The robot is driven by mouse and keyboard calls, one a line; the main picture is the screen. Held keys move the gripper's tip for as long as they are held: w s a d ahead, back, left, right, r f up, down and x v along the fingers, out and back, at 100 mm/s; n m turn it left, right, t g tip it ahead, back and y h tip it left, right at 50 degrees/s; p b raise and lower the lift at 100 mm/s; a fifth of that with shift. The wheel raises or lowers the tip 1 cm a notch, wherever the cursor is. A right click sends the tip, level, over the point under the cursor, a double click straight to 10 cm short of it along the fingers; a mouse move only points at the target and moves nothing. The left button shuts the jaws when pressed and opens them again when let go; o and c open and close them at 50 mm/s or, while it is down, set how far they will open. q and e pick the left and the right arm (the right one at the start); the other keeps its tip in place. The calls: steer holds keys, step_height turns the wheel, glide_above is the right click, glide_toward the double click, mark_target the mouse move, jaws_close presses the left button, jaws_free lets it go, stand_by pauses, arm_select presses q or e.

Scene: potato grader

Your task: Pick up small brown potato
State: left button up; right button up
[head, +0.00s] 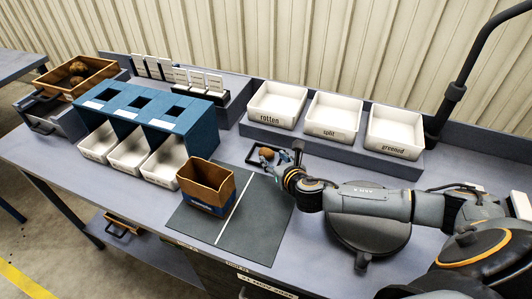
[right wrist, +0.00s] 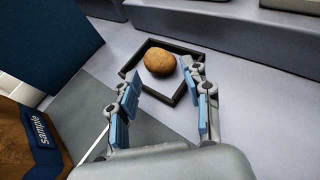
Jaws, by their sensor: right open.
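A small brown potato (right wrist: 160,61) lies in a shallow dark square tray (right wrist: 136,77) on the bench in the right wrist view. It also shows in the head view (head: 267,153), small and partly hidden beside my gripper. My right gripper (right wrist: 165,85) is open, its two blue-padded fingers pointing toward the tray. The potato lies beyond the fingertips, apart from them as far as I can see. In the head view my right gripper (head: 282,165) is at the near right of the tray. My left gripper is not in view.
A brown sample box (head: 206,186) stands on the dark mat (head: 250,225). White bins labelled rotten (head: 268,119), split (head: 327,133) and greened (head: 390,148) stand on a raised shelf behind. A blue sorter (head: 150,115) with white bins stands at left.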

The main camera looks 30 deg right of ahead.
mark_target(269, 155)
steer(key=shift+w+f, duration=0.15)
steer(key=shift+w, duration=0.35)
steer(key=p+x, duration=0.1)
steer(key=x, duration=0.3)
steer(key=shift+f, duration=0.2)
steer(key=shift+s, duration=0.1)
steer(key=c, duration=0.8)
